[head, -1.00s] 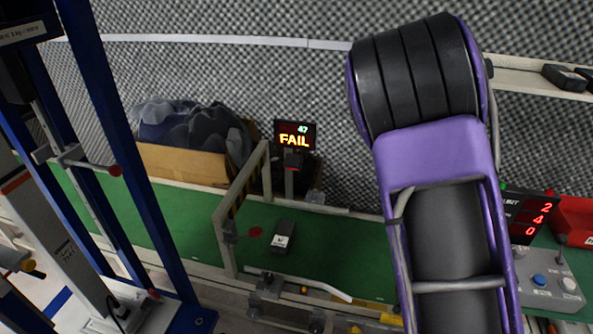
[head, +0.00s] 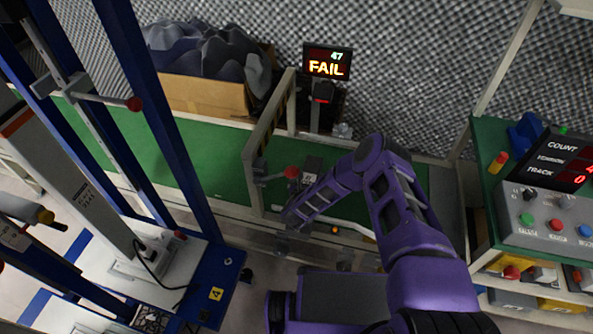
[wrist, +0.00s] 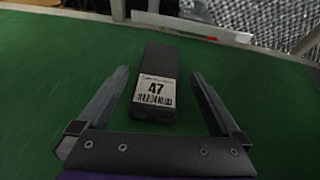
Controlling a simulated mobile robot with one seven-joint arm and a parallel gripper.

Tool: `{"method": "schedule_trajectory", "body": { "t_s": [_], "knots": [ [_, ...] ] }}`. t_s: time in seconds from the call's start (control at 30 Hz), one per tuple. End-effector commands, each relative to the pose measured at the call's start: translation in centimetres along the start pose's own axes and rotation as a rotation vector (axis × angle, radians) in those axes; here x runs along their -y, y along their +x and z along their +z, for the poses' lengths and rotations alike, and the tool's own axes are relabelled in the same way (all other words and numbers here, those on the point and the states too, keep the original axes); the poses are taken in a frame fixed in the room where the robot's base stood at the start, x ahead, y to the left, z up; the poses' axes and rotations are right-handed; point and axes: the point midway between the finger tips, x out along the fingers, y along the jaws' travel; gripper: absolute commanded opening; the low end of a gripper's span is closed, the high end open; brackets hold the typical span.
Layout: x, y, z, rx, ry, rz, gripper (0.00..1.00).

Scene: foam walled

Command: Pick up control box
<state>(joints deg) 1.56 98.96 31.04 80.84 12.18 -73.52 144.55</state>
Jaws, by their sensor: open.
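The control box, a dark, oblong box (wrist: 160,60) with a white label reading 47, lies flat on the green belt (wrist: 60,75). In the wrist view my gripper (wrist: 160,74) is open, with one finger on each side of the box. Gaps show between the box and both fingers, so it is not gripped. In the head view the box (head: 313,166) shows partly behind my purple arm. The fingers cannot be made out clearly there.
A carton of grey foam (head: 205,96) sits at left. A button panel (head: 548,222) stands at right.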

Motion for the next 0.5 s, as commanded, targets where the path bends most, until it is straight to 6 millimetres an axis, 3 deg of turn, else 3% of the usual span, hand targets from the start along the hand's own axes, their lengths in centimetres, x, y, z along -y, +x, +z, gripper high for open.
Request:
{"method": "schedule_trajectory", "body": {
  "t_s": [0.17, 0.5],
  "knots": [
    [0.8, 0.3, -1.4, -0.021, 0.085, -0.054, 1.0],
    [0.5, 3.9, -1.7, -0.017, 0.081, -0.05, 1.0]
  ]
}}
